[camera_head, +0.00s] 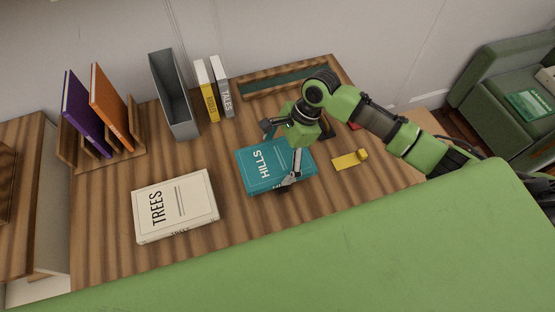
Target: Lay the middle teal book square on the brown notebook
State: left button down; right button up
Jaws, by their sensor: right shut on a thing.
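A teal book marked HILLS (262,170) lies flat over the middle of the wooden table, slightly turned, its cover facing up. My right gripper (279,153) comes in from the right above it, one finger at its far edge and the other at its near edge, shut on it. I cannot tell whether the book touches what is below it. No brown notebook can be made out; anything under the teal book is hidden. My left gripper is not in view.
A cream TREES book (188,206) lies left of the teal book. A yellow object (347,161) lies to the right. Behind stand a grey file box (180,110), a yellow-and-white book (209,100), a TALES book (224,95), a wooden rack (137,124) holding purple and orange books, and a shallow tray (249,93).

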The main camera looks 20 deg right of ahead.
jog(key=shift+f, duration=0.9)
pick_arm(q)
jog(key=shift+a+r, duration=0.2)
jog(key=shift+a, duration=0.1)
pick_arm(e)
jog(key=shift+f, duration=0.1)
jog(key=o, duration=1.1)
jog(key=shift+f, duration=0.1)
jog(key=shift+s, duration=0.1)
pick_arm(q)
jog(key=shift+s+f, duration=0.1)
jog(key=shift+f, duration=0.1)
pick_arm(e)
jog(key=v, duration=1.2)
jog(key=shift+a, duration=0.1)
